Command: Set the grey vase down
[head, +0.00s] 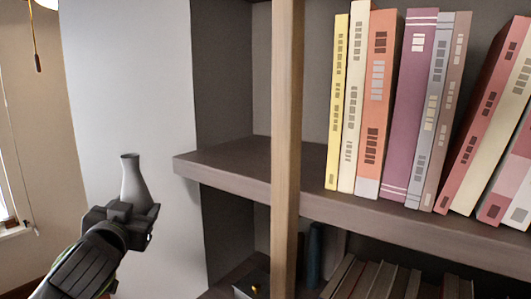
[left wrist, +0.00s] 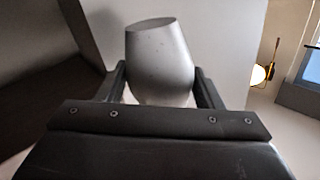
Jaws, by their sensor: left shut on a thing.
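The grey vase (head: 134,182) stands roughly upright in my left gripper (head: 127,212), in the lower left of the head view. The gripper is shut on its body, and the jaws hide the vase's lower part. In the left wrist view the vase (left wrist: 160,62) sits between the two fingers of the left gripper (left wrist: 162,85). The vase is held in the air in front of a pale wall panel, left of the shelf board (head: 235,165). My right gripper is in neither view.
A wooden post (head: 286,120) stands in front of the shelf. Right of it, several upright and leaning books (head: 415,110) fill the board. The board's left end, left of the post, is bare. More books (head: 375,280) stand on the lower shelf. A window (head: 8,200) is at far left.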

